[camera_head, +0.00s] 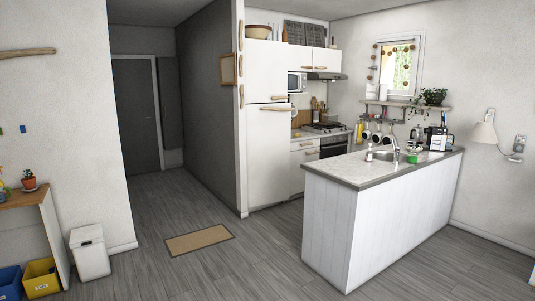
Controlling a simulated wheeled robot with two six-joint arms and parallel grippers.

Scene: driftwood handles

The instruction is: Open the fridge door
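The white fridge (268,155) stands at the back, against the end of the grey partition wall and left of the kitchen counter. Its tall lower door looks shut. A driftwood handle (275,108) lies across the top of the lower door. The upper door (265,72) also looks shut and has a driftwood handle (279,98) along its bottom edge. Neither of my grippers is in view.
A counter island with a sink (380,155) and white panelled sides (328,222) stands right of the fridge. A brown mat (199,240) lies on the open wooden floor in front. A white bin (90,253) stands at left. Wall cabinets (306,59) adjoin the fridge.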

